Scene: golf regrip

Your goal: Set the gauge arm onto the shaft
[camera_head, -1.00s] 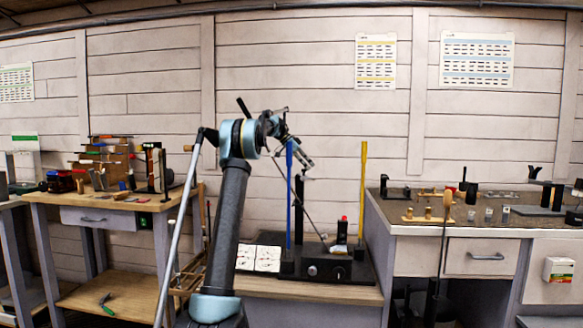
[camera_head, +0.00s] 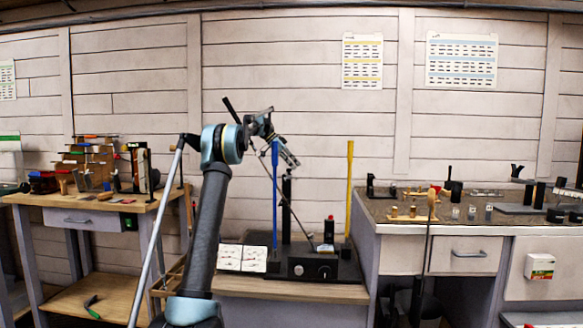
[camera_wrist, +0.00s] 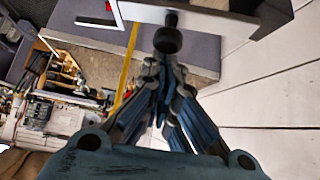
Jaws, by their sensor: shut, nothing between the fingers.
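A black bench fixture (camera_head: 345,268) stands on the middle table with a blue upright (camera_head: 275,195), a black post (camera_head: 286,212) and a yellow upright (camera_head: 349,190). A thin shaft (camera_head: 290,205) slants up to the left from the fixture. My gripper (camera_head: 291,163) is above the fixture, near the top of the black post, shut and empty.
White sheets (camera_head: 242,257) lie left of the fixture. A right bench (camera_head: 440,220) holds several small parts and wooden blocks. A left bench (camera_head: 90,205) carries a stepped rack. The yellow upright stands close to the gripper in the wrist view (camera_wrist: 127,65).

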